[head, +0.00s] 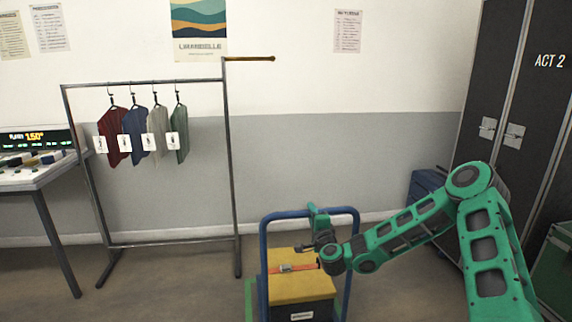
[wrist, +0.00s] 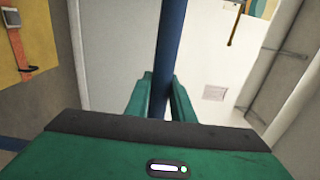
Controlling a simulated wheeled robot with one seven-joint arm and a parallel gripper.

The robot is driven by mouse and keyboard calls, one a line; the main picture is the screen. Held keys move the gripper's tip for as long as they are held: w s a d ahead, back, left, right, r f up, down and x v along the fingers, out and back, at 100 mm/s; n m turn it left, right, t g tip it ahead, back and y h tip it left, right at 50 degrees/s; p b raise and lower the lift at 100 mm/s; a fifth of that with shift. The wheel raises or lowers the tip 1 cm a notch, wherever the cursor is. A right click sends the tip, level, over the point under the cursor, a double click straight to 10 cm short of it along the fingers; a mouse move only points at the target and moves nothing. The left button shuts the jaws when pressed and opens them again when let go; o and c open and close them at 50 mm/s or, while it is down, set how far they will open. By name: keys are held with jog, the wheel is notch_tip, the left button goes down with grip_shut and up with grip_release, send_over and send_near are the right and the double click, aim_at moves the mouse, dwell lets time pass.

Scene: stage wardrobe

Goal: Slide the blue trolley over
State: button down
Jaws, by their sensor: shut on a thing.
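The blue trolley (head: 264,262) stands on the floor at the lower middle of the head view, its tubular handle upright. A yellow-topped box (head: 295,287) with an orange strap (head: 290,268) rides on it. My gripper (head: 313,212) is at the top bar of the handle, right of its middle. In the wrist view my gripper (wrist: 162,92) has its two green fingers on either side of the blue bar (wrist: 168,50) and is shut on it. The trolley's base and wheels are out of view.
A clothes rail (head: 150,82) with several hanging garments stands to the left. A table (head: 40,175) is at the far left. Dark cabinets (head: 510,100) and a blue crate (head: 425,187) are at the right. Green floor marking (head: 249,300) shows beside the trolley.

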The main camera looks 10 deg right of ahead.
jog(key=c, duration=1.4)
grip_release()
jog(key=shift+c, duration=0.2)
